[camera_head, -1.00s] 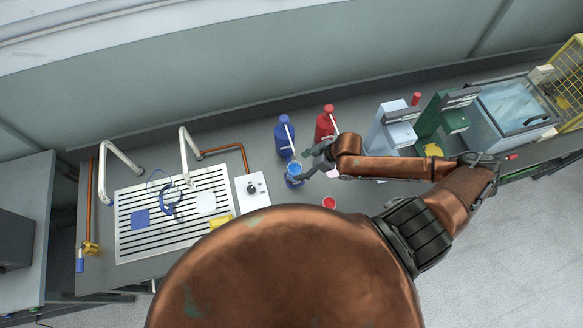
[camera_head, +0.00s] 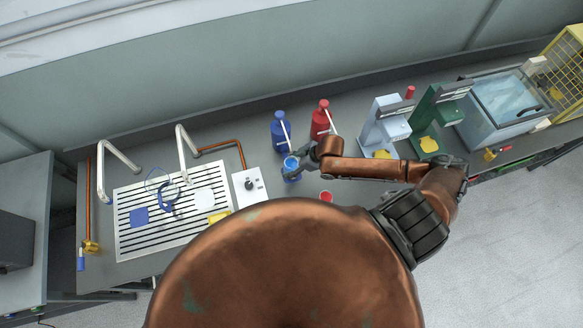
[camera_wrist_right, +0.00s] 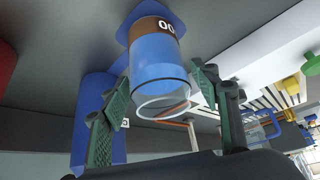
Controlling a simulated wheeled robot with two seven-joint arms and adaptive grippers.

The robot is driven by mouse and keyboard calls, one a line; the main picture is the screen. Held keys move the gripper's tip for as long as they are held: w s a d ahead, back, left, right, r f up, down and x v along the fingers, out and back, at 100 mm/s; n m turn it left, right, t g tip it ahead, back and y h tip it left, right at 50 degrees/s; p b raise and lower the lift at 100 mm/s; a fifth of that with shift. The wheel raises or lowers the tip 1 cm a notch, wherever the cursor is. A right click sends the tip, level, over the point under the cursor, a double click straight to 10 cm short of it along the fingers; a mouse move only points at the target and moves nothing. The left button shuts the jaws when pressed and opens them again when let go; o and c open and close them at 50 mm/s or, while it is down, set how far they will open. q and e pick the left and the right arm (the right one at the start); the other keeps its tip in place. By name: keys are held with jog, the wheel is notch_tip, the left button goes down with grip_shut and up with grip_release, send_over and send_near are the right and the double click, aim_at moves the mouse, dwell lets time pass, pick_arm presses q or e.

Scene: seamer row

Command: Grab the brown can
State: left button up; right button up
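The can (camera_wrist_right: 160,58) is blue with a brown band, white characters and a clear rim in the right wrist view. It stands on a blue disc (camera_wrist_right: 125,32). It also shows in the head view as a small blue can (camera_head: 291,163) on the counter. My right gripper (camera_head: 297,167) reaches it from the right. In the wrist view its green fingers (camera_wrist_right: 161,80) are apart, one on each side of the can, with gaps visible. The can's far side is hidden. My left gripper is not in view.
A blue bottle (camera_head: 280,132) and a red bottle (camera_head: 320,120) stand behind the can. A control box (camera_head: 248,187) and slatted drainer (camera_head: 135,239) lie left. Light-blue (camera_head: 378,124) and green (camera_head: 428,108) machines stand right.

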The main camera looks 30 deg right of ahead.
jog(key=c, duration=1.1)
jog(key=shift+r, duration=0.15)
